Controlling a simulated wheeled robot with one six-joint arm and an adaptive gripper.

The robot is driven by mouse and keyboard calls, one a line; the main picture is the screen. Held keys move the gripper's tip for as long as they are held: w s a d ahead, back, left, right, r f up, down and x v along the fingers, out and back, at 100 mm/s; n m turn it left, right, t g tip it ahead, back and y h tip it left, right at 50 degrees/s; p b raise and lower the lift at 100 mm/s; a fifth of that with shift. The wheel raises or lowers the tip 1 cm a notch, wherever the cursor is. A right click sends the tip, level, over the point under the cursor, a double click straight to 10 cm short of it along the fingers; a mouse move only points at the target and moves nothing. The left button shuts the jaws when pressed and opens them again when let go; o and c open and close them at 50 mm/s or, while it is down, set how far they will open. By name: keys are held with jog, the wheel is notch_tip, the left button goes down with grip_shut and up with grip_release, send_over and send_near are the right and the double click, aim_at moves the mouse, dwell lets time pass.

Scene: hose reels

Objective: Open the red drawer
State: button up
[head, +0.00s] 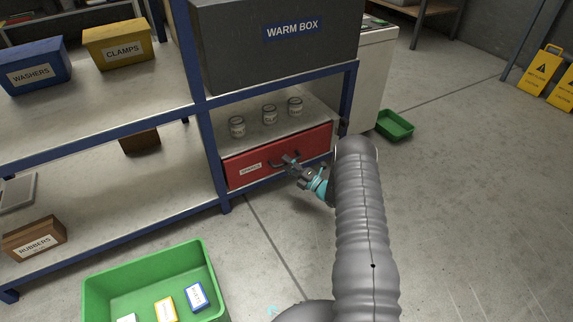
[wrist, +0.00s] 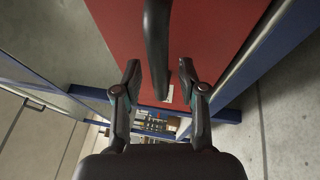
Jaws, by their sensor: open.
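The red drawer (head: 300,148) sits shut in the lower part of the blue shelf frame, below the grey box marked WARM BOX. It has a small white label (head: 250,169) at its left and a dark bar handle (head: 276,163). My gripper (head: 290,162) is in front of the drawer at the handle. In the wrist view the red drawer front (wrist: 205,30) fills the upper middle. The dark handle (wrist: 157,45) runs down between the two open fingers of my gripper (wrist: 160,75), with visible space on both sides. Whether a finger touches the drawer front I cannot tell.
Several small cans (head: 269,115) stand on the surface above the drawer. Blue shelf posts (head: 215,150) flank it. A large green bin (head: 205,262) is on the floor at the front left, a small green tray (head: 394,125) at the right.

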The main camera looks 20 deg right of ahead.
jog(key=shift+w+a, duration=0.15)
jog(key=shift+w, duration=0.05)
grip_shut()
